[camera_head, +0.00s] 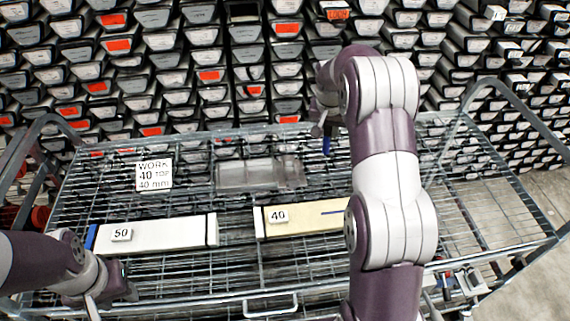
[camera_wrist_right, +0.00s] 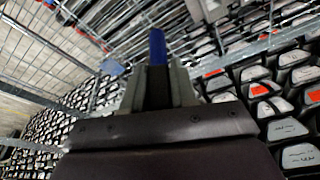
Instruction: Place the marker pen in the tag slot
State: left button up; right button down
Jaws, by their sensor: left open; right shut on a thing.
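The blue marker pen (camera_head: 327,146) is in my right gripper (camera_head: 322,125), near the back edge of the wire cart. In the right wrist view the blue pen (camera_wrist_right: 157,48) stands between the two fingers (camera_wrist_right: 158,85), which are shut on it. My right arm hides part of the cart. A clear grey holder (camera_head: 250,173) lies on the cart to the left of the right gripper, apart from it. I cannot tell for certain which part is the tag slot. My left gripper (camera_head: 112,294) is open and empty at the front left, below the box labelled 50.
A white box labelled 50 (camera_head: 165,236) and a cream box labelled 40 (camera_head: 300,228) lie on the wire cart (camera_head: 480,215). A white sign (camera_head: 154,174) reads WORK 40 TOP 40 mm. Racks of core boxes (camera_head: 205,58) fill the back.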

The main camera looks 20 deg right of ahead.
jog(key=w+a+f+p, duration=0.1)
jog(key=a+f, duration=0.1)
jog(key=f, duration=0.1)
jog(key=w+a+f+p, duration=0.1)
jog(key=w+a+f, duration=0.1)
jog(key=a+f, duration=0.1)
jog(key=w+a+f+p, duration=0.1)
jog(key=w+a+f, duration=0.1)
jog(key=a+f, duration=0.1)
jog(key=shift+w+f, duration=0.2)
jog(key=shift+f, duration=0.35)
jog(key=shift+w+a, duration=0.1)
jog(key=shift+a, duration=0.1)
jog(key=shift+f+b, duration=0.2)
jog(key=shift+b, duration=0.1)
jog(key=c, duration=0.9)
grip_release()
jog(key=shift+d, duration=0.1)
jog(key=shift+r, duration=0.1)
